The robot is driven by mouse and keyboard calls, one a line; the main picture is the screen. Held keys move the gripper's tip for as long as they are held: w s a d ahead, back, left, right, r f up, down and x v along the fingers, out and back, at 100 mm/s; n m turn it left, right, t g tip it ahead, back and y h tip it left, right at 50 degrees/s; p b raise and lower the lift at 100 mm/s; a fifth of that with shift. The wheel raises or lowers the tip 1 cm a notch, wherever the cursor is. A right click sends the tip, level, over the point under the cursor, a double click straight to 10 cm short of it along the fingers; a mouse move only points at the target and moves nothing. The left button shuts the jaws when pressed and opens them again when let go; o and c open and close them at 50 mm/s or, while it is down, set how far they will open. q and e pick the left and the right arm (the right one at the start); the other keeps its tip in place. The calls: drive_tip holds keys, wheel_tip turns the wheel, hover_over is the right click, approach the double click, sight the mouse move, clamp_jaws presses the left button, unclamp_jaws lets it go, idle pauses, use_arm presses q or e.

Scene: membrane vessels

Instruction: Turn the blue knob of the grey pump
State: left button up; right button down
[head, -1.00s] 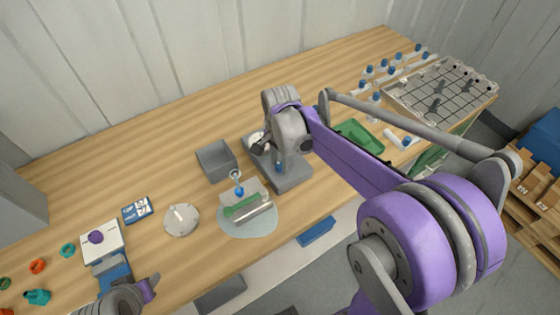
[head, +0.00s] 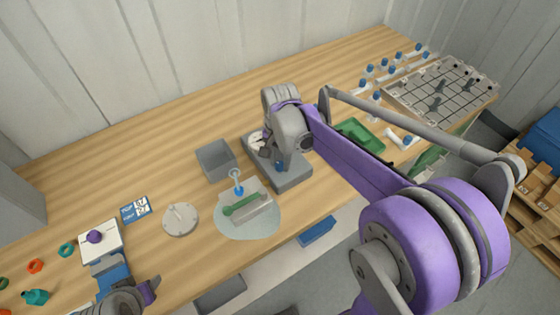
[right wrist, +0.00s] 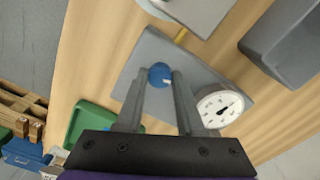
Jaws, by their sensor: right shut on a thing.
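The grey pump (head: 292,180) stands on the wooden table near the middle of the head view. Its blue knob (right wrist: 160,73) sits between the two fingertips of my right gripper (right wrist: 160,78) in the right wrist view. The knob carries a small white mark. My right gripper (head: 276,163) reaches down over the pump and is shut on the knob, which it mostly hides in the head view. A round white dial gauge (right wrist: 220,105) sits on the pump beside the fingers. My left gripper (head: 147,291) is at the lower left edge, its fingers unclear.
A grey open box (head: 216,160) stands left of the pump. A green tray (head: 360,137) lies to the right. A white disc (head: 180,219) lies farther left.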

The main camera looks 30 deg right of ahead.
use_arm(q)
drive_tip(key=shift+s+f+b, duration=0.2)
drive_tip(key=shift+f+b, duration=0.1)
drive_tip(key=shift+f, duration=0.15)
use_arm(e)
drive_tip(key=n, duration=0.3)
drive_tip(key=shift+n, duration=0.4)
use_arm(q)
drive_tip(key=shift+s+f, duration=0.1)
drive_tip(key=shift+f, duration=0.2)
use_arm(e)
drive_tip(key=n, duration=0.3)
drive_tip(key=shift+n, duration=0.3)
use_arm(q)
drive_tip(key=shift+f+b, duration=0.25)
drive_tip(key=shift+b, duration=0.15)
use_arm(e)
drive_tip(key=n, duration=0.3)
drive_tip(key=shift+n, duration=0.3)
use_arm(q)
drive_tip(key=shift+s+f, duration=0.1)
drive_tip(key=shift+f, duration=0.05)
use_arm(e)
drive_tip(key=shift+n, duration=1.8)
drive_tip(key=c, duration=0.5)
unclamp_jaws()
